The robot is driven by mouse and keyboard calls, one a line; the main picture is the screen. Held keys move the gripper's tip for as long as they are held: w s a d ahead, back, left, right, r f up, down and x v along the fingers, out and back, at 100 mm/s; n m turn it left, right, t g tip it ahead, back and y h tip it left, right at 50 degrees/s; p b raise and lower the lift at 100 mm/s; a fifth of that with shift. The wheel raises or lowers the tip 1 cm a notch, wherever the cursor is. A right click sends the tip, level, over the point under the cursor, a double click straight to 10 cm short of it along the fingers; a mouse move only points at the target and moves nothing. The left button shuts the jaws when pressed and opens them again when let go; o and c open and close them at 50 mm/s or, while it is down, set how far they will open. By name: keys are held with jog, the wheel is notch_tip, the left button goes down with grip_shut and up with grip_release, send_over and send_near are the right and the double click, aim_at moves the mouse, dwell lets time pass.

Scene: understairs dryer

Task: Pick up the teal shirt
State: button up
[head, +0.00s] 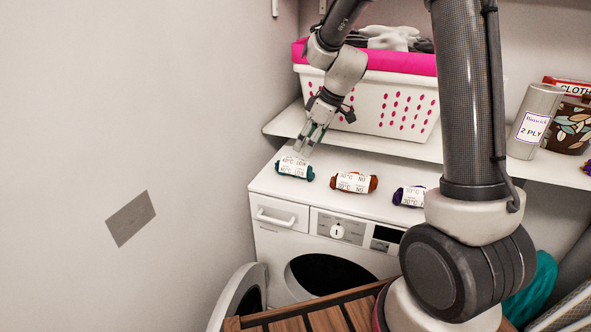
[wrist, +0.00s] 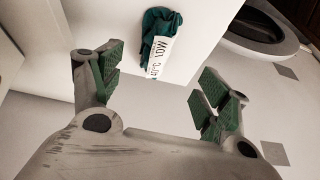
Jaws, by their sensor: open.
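The teal shirt (head: 295,168) is a small rolled bundle with a white printed label, lying on the left of the white machine's top. It also shows in the wrist view (wrist: 157,28), top centre, beyond and between my fingers. My gripper (head: 309,141) is open and empty, pointing down just above and slightly right of the teal shirt in the head view. In the wrist view my gripper (wrist: 156,82) has its green-padded fingers spread wide. A gap shows between the fingers and the shirt, and they do not appear to touch it.
An orange roll (head: 354,183) and a purple roll (head: 409,196) lie to the right on the machine top (head: 330,205). A shelf (head: 395,148) behind holds a white and pink basket (head: 372,98). A wall is close on the left. Another teal cloth (head: 533,287) shows lower right.

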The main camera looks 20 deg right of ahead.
aim_at(298, 160)
jog(key=shift+n, duration=0.3)
jog(key=x, duration=0.7)
jog(key=w+x, duration=0.1)
jog(key=x, duration=0.3)
jog(key=shift+r, duration=0.2)
jog(key=shift+c, duration=0.3)
jog(key=c, duration=1.1)
